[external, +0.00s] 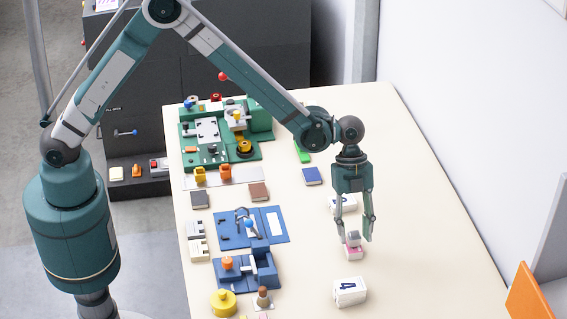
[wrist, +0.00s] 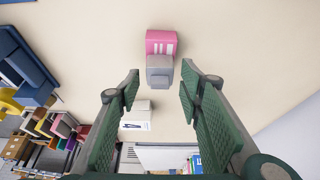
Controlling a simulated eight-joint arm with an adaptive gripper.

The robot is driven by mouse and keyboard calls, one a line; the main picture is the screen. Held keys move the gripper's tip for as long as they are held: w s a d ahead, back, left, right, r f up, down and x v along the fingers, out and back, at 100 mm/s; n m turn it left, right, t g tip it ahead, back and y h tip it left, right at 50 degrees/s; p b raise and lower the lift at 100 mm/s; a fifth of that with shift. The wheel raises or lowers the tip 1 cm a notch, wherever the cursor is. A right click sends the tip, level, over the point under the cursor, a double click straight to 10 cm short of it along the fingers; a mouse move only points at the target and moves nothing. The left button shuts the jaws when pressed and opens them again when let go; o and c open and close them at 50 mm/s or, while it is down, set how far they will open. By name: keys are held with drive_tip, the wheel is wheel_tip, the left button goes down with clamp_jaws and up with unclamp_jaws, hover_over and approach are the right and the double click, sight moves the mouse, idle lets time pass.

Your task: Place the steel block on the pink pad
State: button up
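The steel block (external: 353,240) is a small grey block with a narrower raised part. It appears to sit on the pink pad (external: 354,253), a pink block with white marks near the right side of the table. In the wrist view the steel block (wrist: 159,72) overlaps the near edge of the pink pad (wrist: 160,42). My gripper (external: 353,236) points down over them. In the wrist view my gripper (wrist: 161,80) has its fingers spread, with visible gaps on both sides of the steel block. The contact under the block is hidden.
A white block marked 4 (external: 350,291) stands nearer the front, and another white block (external: 342,203) lies behind my gripper. A blue fixture (external: 249,270), a blue board (external: 232,232) and a green station (external: 190,150) lie left. The table's right side is clear.

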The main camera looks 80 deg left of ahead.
drive_tip(key=v, duration=1.1)
drive_tip(key=shift+a+r, duration=0.25)
drive_tip(key=shift+r, duration=0.05)
drive_tip(key=s+a+r+n+t+y, duration=0.1)
drive_tip(key=s+a+r+n+t, duration=0.1)
drive_tip(key=s+a+r+n, duration=0.5)
drive_tip(key=s+a+r+n+t+y, duration=0.1)
drive_tip(key=s+a+r+n+t, duration=0.1)
drive_tip(key=s+a+r, duration=0.8)
drive_tip(key=s+a+n+t+y, duration=0.1)
drive_tip(key=s+a+n, duration=0.3)
drive_tip(key=s, duration=0.8)
drive_tip(key=s+a+n+t+y, duration=0.1)
drive_tip(key=s+a+n, duration=0.3)
drive_tip(key=s, duration=0.9)
drive_tip(key=shift+a+n+t, duration=0.2)
drive_tip(key=shift+n+t, duration=0.3)
drive_tip(key=shift+t, duration=0.1)
